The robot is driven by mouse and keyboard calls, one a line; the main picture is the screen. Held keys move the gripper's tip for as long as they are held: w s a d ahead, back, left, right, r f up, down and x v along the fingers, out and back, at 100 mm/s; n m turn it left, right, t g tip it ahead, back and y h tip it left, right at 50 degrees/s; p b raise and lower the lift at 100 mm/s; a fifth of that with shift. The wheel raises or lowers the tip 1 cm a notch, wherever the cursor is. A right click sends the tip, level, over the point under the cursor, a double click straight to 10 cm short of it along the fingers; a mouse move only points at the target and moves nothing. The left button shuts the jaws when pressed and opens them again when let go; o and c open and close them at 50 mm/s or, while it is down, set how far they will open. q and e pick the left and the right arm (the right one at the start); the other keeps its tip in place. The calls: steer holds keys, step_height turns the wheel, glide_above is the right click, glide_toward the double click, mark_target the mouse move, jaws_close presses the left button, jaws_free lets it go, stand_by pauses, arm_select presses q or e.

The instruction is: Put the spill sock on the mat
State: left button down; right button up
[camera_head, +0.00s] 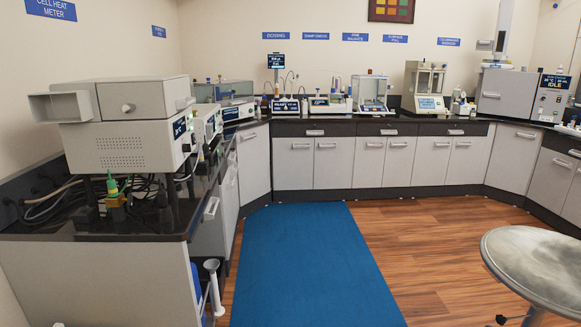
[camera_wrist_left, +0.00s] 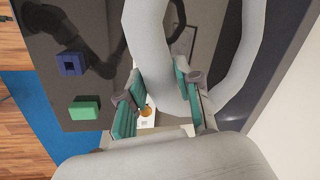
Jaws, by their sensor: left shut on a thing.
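The blue mat (camera_head: 300,265) lies flat on the wooden floor in the head view, in front of the cabinets. Part of it also shows at the left of the left wrist view (camera_wrist_left: 32,115). The spill sock (camera_wrist_left: 150,40) is a thick, pale grey curved tube in the left wrist view. My left gripper (camera_wrist_left: 158,95), with teal finger pads, is shut on the sock above a dark surface. A large pale rounded shape fills the bottom of that view; I cannot tell whether it is more of the sock. Neither gripper shows in the head view.
A blue block (camera_wrist_left: 72,63) and a green block (camera_wrist_left: 84,111) are on the dark surface. A round stool (camera_head: 535,265) stands at the right. Counters with instruments line the back, and a white oven-like instrument (camera_head: 125,145) stands left. The mat is bare.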

arm_select(q)
steer(key=shift+s+a+r, duration=0.2)
steer(key=shift+s+r, duration=0.15)
steer(key=shift+r, duration=0.05)
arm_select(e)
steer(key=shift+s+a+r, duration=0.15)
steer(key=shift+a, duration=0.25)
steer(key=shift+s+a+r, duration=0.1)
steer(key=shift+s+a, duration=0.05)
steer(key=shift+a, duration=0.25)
